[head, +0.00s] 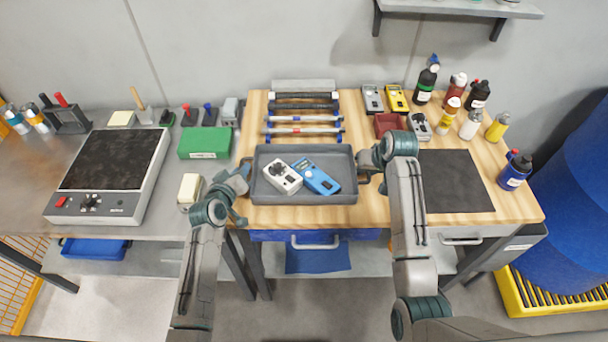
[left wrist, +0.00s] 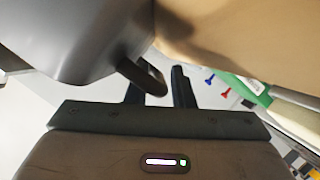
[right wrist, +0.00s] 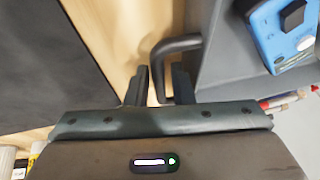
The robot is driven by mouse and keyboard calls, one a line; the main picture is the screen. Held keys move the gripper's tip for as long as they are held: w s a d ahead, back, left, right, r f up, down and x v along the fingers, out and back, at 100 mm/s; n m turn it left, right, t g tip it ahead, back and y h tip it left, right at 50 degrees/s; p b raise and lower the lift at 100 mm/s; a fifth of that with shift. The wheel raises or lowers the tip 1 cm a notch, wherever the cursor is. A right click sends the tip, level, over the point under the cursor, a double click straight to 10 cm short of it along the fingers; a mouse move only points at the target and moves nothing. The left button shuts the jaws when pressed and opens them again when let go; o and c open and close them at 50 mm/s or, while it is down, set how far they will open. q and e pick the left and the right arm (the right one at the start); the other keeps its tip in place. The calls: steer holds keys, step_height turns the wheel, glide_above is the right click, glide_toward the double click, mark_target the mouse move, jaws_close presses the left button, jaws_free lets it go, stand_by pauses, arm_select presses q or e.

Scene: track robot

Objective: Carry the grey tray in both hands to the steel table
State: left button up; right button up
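The grey tray (head: 262,197) lies on the wooden-topped bench (head: 420,213) in the head view, holding a grey-white meter (head: 281,177) and a blue meter (head: 318,178). My left gripper (head: 244,172) is at the tray's left end; in the left wrist view its fingers (left wrist: 158,90) stand apart with the dark handle (left wrist: 147,75) between them. My right gripper (head: 366,171) is at the right end; its fingers (right wrist: 160,88) stand apart around the right handle (right wrist: 172,45). Small gaps seem to show beside the handles. The steel table (head: 160,205) is on the left.
A scale (head: 105,205), a green box (head: 204,142) and a small cream-and-grey item (head: 189,191) stand on the steel table. Behind the tray is a tool rack (head: 303,105). A dark mat (head: 455,180) and several bottles (head: 470,124) are to its right. Bare steel shows at the table's front right.

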arm_select(q)
steer(key=shift+w, duration=0.25)
arm_select(e)
steer(key=shift+w+f, duration=0.1)
steer(key=shift+f, duration=0.15)
arm_select(q)
jaws_close()
arm_select(e)
jaws_close()
arm_select(q)
steer(key=shift+f, duration=0.1)
steer(key=shift+r, duration=0.25)
arm_select(e)
steer(key=shift+r, duration=0.25)
